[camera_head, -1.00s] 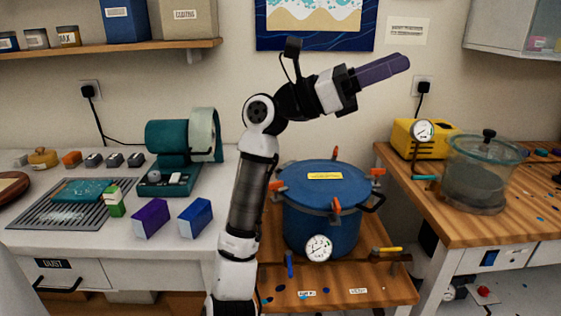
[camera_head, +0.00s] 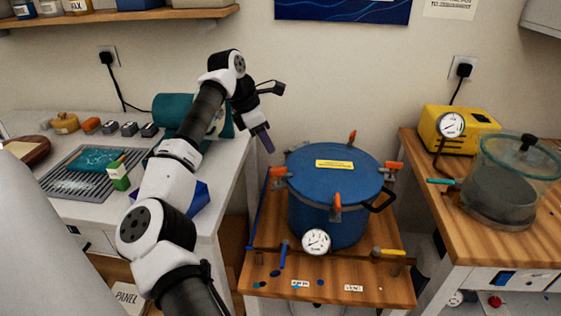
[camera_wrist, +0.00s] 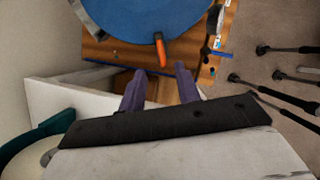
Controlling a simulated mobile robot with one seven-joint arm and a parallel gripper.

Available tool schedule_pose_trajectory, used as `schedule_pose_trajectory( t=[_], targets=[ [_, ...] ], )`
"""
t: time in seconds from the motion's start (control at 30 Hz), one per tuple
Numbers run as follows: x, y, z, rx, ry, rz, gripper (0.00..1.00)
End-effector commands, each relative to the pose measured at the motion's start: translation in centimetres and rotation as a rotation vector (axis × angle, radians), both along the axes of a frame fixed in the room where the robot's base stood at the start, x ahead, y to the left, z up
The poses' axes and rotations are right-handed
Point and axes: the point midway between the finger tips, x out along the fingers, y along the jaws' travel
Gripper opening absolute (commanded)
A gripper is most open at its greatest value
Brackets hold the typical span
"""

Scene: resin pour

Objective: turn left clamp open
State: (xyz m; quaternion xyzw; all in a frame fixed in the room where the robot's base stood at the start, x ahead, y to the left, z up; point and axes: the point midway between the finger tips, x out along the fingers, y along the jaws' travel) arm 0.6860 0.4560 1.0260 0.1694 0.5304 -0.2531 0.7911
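The blue pressure pot (camera_head: 325,205) stands on the low wooden stand, its lid held by several clamps with orange handles. The left clamp (camera_head: 279,171) sits at the left edge of the lid; an orange clamp handle, apparently this one, shows upright in the wrist view (camera_wrist: 160,50). My gripper (camera_head: 266,143) points down, to the left of the pot and above it. In the wrist view its two purple fingers (camera_wrist: 160,69) are spread apart with nothing between them, and the orange handle lies just beyond the fingertips. No contact is visible.
The white bench on the left holds a teal roll dispenser (camera_head: 175,120), a drain rack and small boxes. A yellow pump (camera_head: 470,122) and a glass chamber (camera_head: 505,180) stand on the right bench. Blue and yellow valve handles (camera_head: 390,252) are at the stand's front.

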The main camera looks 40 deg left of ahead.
Motion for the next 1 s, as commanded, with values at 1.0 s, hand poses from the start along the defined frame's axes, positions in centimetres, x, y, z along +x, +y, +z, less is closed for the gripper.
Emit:
schedule_pose_trajectory(
  t=[1.0],
  targets=[
    [3.1,-2.2,-8.7,-0.001,-0.003,-0.001,0.17]
  ],
)
